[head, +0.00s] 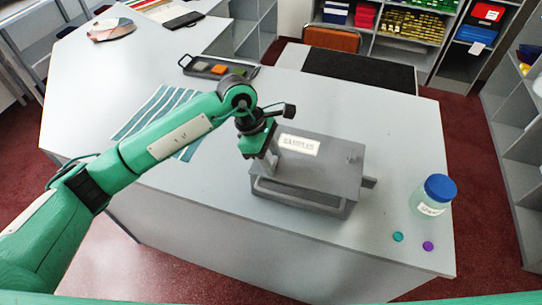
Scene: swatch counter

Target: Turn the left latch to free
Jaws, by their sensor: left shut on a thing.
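A grey box (322,180) labelled "SAMPLES" stands on the light counter (385,115). My left gripper (268,156) reaches down onto the top left part of the box and is shut on the left latch there. The gripper hides most of this latch, so its angle cannot be made out. A small knob-like part (352,157) shows on the top right of the lid, and a dark tab (369,182) sticks out at the box's right side. The lid looks shut. My right gripper is not in view.
A jar with a blue lid (440,187) stands to the right of the box, with a teal disc (397,237) and a purple disc (428,246) near the counter's front edge. A striped cloth (150,112) and a dark tray (218,68) lie behind my left arm.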

